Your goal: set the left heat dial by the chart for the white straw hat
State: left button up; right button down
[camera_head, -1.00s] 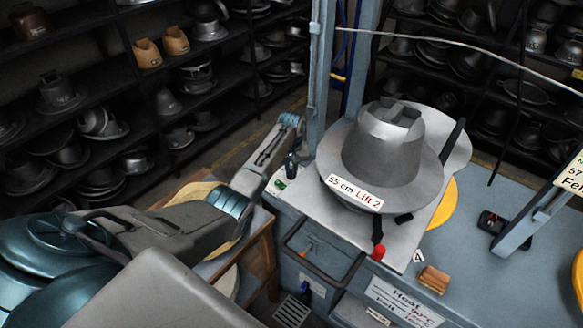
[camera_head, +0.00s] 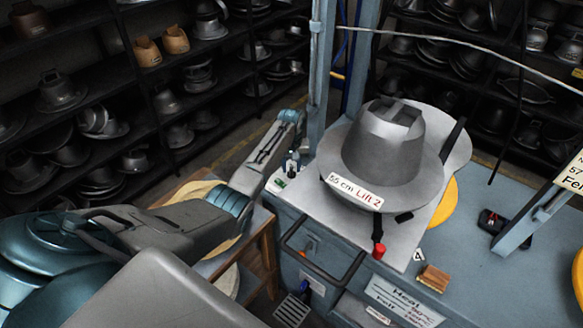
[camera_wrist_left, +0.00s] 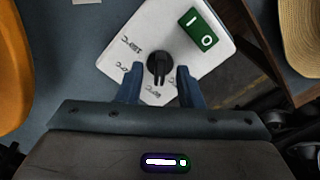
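In the left wrist view, a black dial knob (camera_wrist_left: 159,66) sits on a white plate (camera_wrist_left: 135,30) with a green I/O switch (camera_wrist_left: 201,28). In the head view my left gripper (camera_head: 291,163) is at the bench's back left corner. The heat chart (camera_head: 404,300) is on the bench front; only part is legible. A pale straw hat (camera_wrist_left: 301,40) is at the wrist view's upper right. My right gripper is out of view.
A grey metal hat block (camera_head: 390,150) labelled "55 cm Lift 2" stands on the plate beside the dial. A red-knobbed lever (camera_head: 378,251) and a wooden block (camera_head: 433,278) are in front. A blue post (camera_head: 318,80) rises close behind my left gripper.

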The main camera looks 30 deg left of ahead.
aim_at(291, 170)
pick_arm(q)
notch_tip(291, 170, up, 10)
jog(key=b, duration=0.2)
jog(key=shift+b, duration=0.4)
